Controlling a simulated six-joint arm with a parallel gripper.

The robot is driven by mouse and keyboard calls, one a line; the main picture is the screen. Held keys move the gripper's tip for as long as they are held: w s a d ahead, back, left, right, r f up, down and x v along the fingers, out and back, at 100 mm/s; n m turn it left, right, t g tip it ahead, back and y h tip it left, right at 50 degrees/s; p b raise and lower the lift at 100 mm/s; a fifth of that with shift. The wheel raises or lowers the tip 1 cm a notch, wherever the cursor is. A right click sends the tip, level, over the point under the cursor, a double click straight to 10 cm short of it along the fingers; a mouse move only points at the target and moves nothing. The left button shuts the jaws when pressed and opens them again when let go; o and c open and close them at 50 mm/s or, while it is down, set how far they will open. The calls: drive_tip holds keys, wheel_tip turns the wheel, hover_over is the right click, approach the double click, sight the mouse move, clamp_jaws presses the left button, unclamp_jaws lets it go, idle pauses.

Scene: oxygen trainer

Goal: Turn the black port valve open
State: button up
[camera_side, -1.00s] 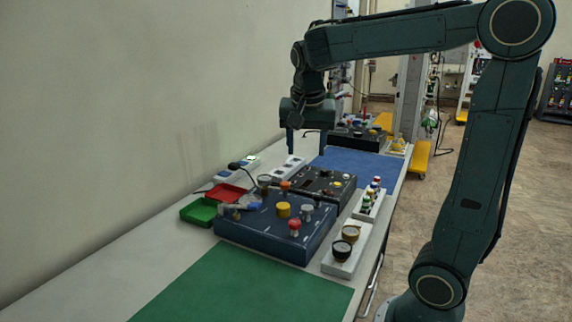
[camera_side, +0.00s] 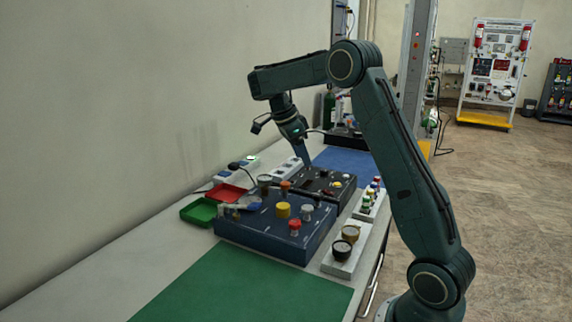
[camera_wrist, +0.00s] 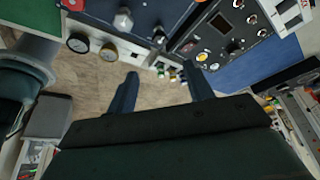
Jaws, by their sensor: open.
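My gripper (camera_side: 308,168) is open and empty, pointing down over the far edge of the black control box (camera_side: 322,184). In the wrist view its two fingers stand wide apart (camera_wrist: 162,73), with floor and the box edge beyond them. A blue panel (camera_side: 265,238) nearer the camera carries yellow (camera_side: 283,210), red (camera_side: 294,227), grey (camera_side: 307,211) and orange (camera_side: 285,186) knobs, plus a dark greyish one (camera_side: 264,181). I cannot tell which part is the black port valve. No knob is between the fingers.
A white block with a black-rimmed gauge (camera_side: 341,249) and a brass gauge (camera_side: 351,233) stands right of the panel. Green (camera_side: 198,213) and red (camera_side: 226,193) trays lie to the left. A green mat (camera_side: 245,287) in front and a blue mat (camera_side: 350,158) behind are clear.

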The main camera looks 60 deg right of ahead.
sight(318, 194)
drive_tip(key=shift+f, duration=0.1)
drive_tip(key=shift+x, duration=6.85)
drive_tip(key=c, duration=1)
